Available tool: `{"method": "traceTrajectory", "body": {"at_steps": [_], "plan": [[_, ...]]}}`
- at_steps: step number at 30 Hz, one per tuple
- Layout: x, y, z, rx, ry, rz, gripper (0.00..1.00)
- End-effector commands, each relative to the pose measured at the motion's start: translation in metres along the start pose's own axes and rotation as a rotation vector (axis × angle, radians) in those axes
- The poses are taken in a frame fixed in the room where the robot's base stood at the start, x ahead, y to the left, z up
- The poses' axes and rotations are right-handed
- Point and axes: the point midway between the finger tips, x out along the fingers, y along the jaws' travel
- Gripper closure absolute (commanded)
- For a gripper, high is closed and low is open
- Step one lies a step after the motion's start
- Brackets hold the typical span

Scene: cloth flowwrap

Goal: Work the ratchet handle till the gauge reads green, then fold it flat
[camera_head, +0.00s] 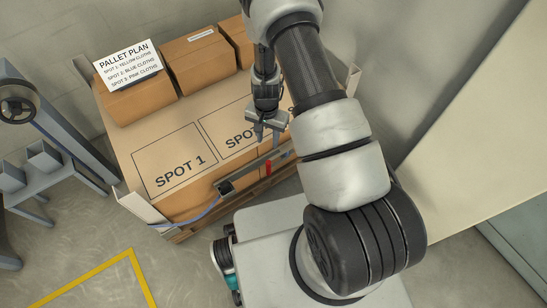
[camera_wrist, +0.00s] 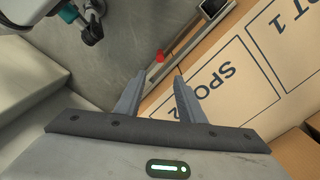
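A grey metal ratchet bar (camera_head: 252,172) runs along the front edge of the loaded pallet. A small red piece (camera_head: 268,168) hangs at its middle; it also shows in the wrist view (camera_wrist: 160,56), just beyond my fingertips. I cannot tell whether it is the handle's grip. A dark box (camera_head: 226,187), perhaps the gauge, sits at the bar's left end and shows in the wrist view (camera_wrist: 213,8); no colour reading is legible. A blue strap (camera_head: 200,215) runs left from it. My gripper (camera_head: 262,135) is open and empty above the bar, its two fingers (camera_wrist: 159,90) apart.
The cardboard top (camera_head: 150,148) has outlined spots, including SPOT 1. Boxes (camera_head: 205,62) line its back, one with a pallet plan sign (camera_head: 128,66). A grey stand (camera_head: 60,150) with a wheel stands left. A pale panel (camera_head: 480,120) is at right.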

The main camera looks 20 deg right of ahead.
Motion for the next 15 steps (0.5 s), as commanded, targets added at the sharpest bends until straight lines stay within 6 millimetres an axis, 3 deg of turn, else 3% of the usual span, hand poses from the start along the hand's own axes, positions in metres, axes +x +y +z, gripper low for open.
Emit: {"method": "traceTrajectory", "body": {"at_steps": [5, 15], "plan": [[0.021, 0.001, 0.001, 0.001, -0.003, 0.002, 0.64], [0.095, 0.001, 0.001, 0.0, -0.002, 0.002, 0.64]]}}
